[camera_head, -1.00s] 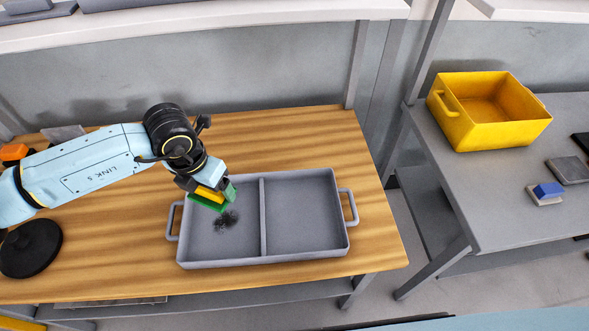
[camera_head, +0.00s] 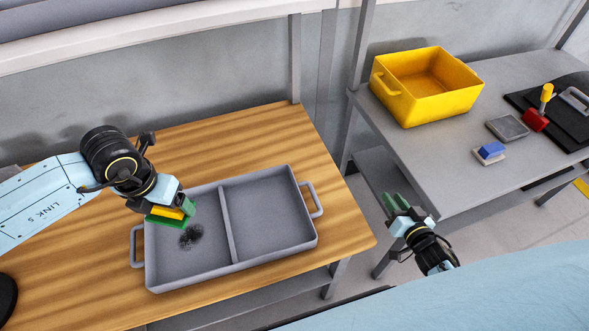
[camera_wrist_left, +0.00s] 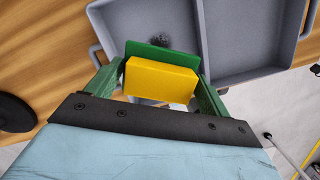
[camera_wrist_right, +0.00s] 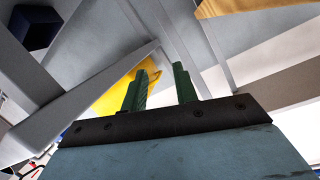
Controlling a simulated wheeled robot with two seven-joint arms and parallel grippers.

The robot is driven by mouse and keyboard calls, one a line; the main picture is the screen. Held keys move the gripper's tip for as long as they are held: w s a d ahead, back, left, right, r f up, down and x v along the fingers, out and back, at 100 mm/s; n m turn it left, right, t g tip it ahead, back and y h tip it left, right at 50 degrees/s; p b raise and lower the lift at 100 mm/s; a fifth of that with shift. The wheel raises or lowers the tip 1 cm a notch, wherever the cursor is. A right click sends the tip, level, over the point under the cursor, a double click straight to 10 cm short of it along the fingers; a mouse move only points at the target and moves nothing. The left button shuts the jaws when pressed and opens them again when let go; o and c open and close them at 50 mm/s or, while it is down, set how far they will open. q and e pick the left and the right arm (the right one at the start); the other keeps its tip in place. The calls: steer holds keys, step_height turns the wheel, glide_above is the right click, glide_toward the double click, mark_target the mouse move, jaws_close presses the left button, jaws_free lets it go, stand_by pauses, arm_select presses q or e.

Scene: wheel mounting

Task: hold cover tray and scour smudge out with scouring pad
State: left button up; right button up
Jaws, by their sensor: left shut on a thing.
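The grey cover tray (camera_head: 275,208), with two compartments and a handle at each end, lies on the wooden table. A dark smudge (camera_head: 191,236) is on the floor of its left compartment; part of it also shows in the left wrist view (camera_wrist_left: 159,40). My left gripper (camera_head: 172,208) is shut on the scouring pad (camera_wrist_left: 162,80), yellow with a green layer, over the left compartment near the smudge. I cannot tell whether the pad touches the tray. My right gripper (camera_head: 397,204) is open and empty, off the table's right side, apart from the tray.
A grey bench (camera_head: 440,165) at right carries a yellow bin (camera_head: 425,88), a blue and white brush-like block (camera_head: 489,153), a grey flat block (camera_head: 507,128) and a red and yellow item (camera_head: 537,118). A gap separates it from the wooden table (camera_head: 235,130).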

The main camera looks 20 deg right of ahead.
steer(key=w+a+r+n+g+y, duration=0.1)
steer(key=w+a+r+n, duration=0.45)
steer(key=w, duration=0.35)
steer(key=w+a+r+n+g+y, duration=0.15)
steer(key=w+a+r+n, duration=0.25)
steer(key=w+a+n, duration=0.4)
steer(key=w+a+r+n+g+y, duration=0.1)
steer(key=a+r+n+g, duration=0.1)
steer(key=a+n+g, duration=0.55)
step_height(320, 180, up, 2)
steer(key=n+g+h, duration=0.3)
steer(key=n+g, duration=0.2)
steer(key=n, duration=1.5)
glide_above(302, 200)
steer(key=shift+y, duration=0.25)
steer(key=f, duration=1.1)
steer(key=shift+w+d, duration=0.1)
steer(key=shift+w, duration=0.15)
